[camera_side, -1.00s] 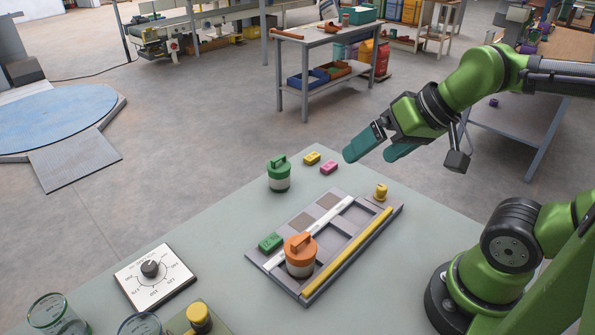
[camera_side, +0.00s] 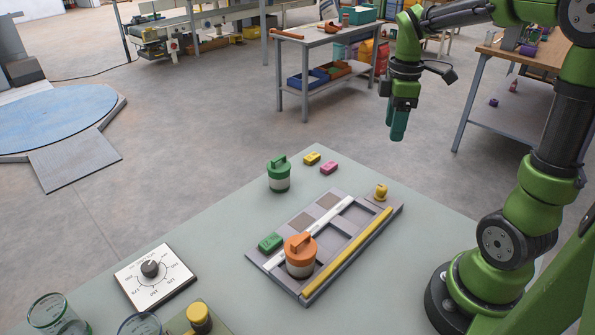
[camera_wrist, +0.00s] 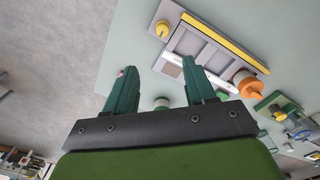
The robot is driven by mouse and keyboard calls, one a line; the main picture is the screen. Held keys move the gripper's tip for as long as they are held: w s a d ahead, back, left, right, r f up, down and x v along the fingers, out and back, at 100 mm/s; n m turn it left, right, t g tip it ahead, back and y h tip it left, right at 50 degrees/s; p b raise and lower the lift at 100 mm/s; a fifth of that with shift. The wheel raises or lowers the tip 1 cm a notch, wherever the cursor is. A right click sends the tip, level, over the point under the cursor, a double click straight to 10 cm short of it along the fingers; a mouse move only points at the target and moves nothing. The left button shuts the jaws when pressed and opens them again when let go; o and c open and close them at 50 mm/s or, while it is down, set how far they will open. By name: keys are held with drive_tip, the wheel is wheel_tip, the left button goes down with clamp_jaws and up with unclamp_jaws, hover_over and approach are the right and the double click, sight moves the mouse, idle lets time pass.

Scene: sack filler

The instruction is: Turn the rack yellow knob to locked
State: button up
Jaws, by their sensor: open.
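The rack (camera_side: 357,206) is a grey tray with compartments, a white strip and a yellow bar, lying on the pale table. Its small yellow knob (camera_side: 380,191) sits at the far right corner; I cannot read its setting. In the wrist view the knob (camera_wrist: 162,29) is above and between my fingertips, apart from them. My gripper (camera_side: 398,138) points down, high and behind the knob in the side view. In the wrist view my gripper (camera_wrist: 155,68) is open, with nothing between its fingers.
An orange-lidded jar (camera_side: 299,256) and a green block (camera_side: 270,242) are on the rack. A green-lidded jar (camera_side: 279,175), yellow block (camera_side: 312,158) and pink block (camera_side: 329,167) stand behind it. A dial plate (camera_side: 155,278), another yellow knob (camera_side: 199,317) and glass beakers (camera_side: 48,313) are at front left.

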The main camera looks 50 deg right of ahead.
drive_tip(key=n, duration=0.1)
approach(383, 187)
wheel_tip(383, 187, down, 9)
drive_tip(key=shift+r, duration=0.1)
idle(0.4)
drive_tip(key=shift+c, duration=0.2)
clamp_jaws()
